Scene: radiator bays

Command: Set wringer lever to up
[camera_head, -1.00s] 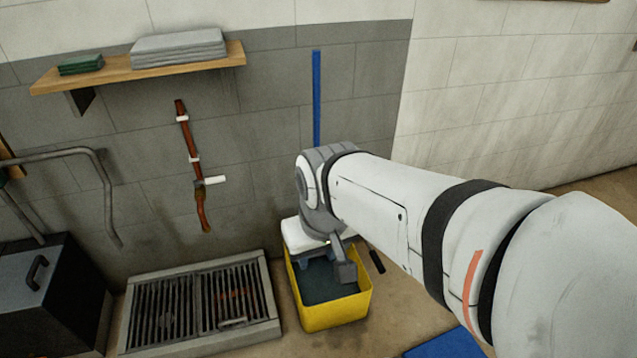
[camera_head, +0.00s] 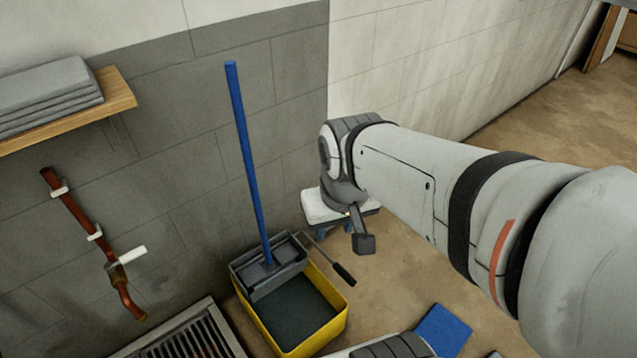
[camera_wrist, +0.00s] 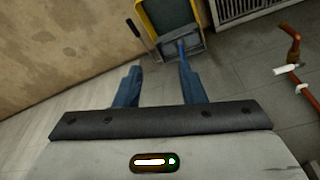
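The dark grey wringer (camera_head: 268,268) sits on the back of a yellow mop bucket (camera_head: 302,338). Its lever (camera_head: 343,273) is a thin rod with a black grip, sloping down and out from the wringer's right side. In the wrist view the lever grip (camera_wrist: 131,26) shows at the top, left of the wringer (camera_wrist: 181,50). My gripper (camera_wrist: 160,70) has two blue fingers spread apart with nothing between them. In the head view my white gripper body (camera_head: 322,207) is behind and right of the wringer, apart from the lever; its fingers are mostly hidden.
A blue mop handle (camera_head: 247,160) rises steeply from the wringer beside the grey wall. A floor grate (camera_head: 190,340) lies left of the bucket. A red pipe with a white handle (camera_head: 128,256) is on the wall. A blue mat (camera_head: 444,328) lies on the floor at right.

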